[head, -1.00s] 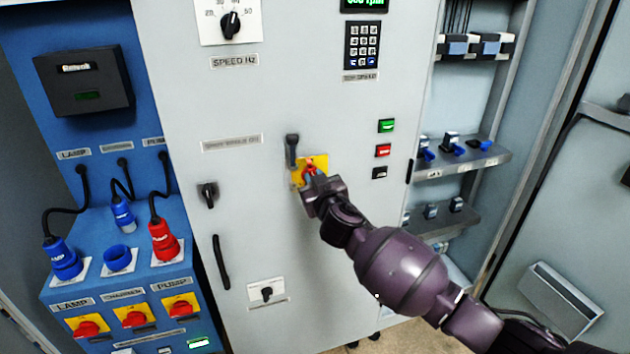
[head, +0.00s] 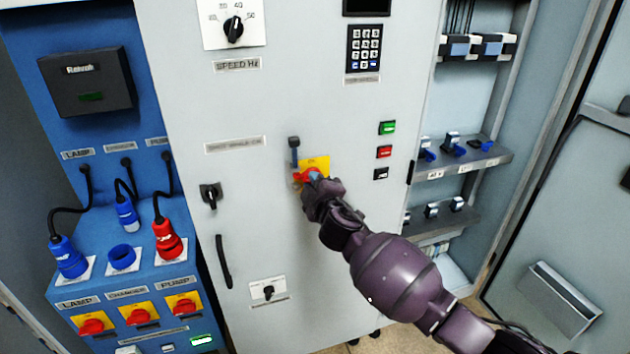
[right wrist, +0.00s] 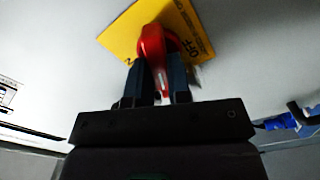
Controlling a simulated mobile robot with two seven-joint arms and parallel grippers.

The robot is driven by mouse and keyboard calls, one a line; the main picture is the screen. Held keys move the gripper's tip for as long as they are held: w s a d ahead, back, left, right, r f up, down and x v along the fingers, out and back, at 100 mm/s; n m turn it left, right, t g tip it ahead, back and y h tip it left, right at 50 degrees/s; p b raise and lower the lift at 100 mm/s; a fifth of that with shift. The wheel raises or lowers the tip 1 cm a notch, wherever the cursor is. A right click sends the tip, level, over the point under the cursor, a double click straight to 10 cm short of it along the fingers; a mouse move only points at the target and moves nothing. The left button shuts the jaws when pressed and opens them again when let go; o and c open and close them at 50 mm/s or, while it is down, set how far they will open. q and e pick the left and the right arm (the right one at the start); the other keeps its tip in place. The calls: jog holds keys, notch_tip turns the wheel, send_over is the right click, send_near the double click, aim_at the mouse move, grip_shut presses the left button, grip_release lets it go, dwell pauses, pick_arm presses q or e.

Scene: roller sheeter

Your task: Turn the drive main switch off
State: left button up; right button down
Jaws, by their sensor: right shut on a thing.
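The drive main switch is a red rotary handle (head: 305,176) on a yellow plate (head: 318,163), on the grey cabinet door. In the right wrist view the red handle (right wrist: 154,50) stands in front of its yellow plate (right wrist: 122,33), which carries an "OFF" mark at the right and a "2" at the left. My right gripper (head: 314,182) is at the switch; in the right wrist view its two fingers (right wrist: 160,82) are shut on the red handle, one on each side. In the head view my gripper covers part of the handle and plate. My left gripper is not in view.
A blue panel (head: 110,220) with plugs and other red rotary switches stands at the left. An open cabinet bay (head: 455,155) is at the right.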

jog(key=n+p, duration=0.1)
jog(key=n, duration=0.3)
jog(key=shift+f+n, duration=0.15)
jog(key=shift+n, duration=0.25)
dwell(0.4)
jog(key=c, duration=1.1)
grip_release()
jog(key=shift+o, duration=0.2)
jog(key=shift+s, duration=0.1)
jog(key=v, duration=1)
jog(key=shift+s, duration=0.35)
jog(key=shift+d, duration=0.1)
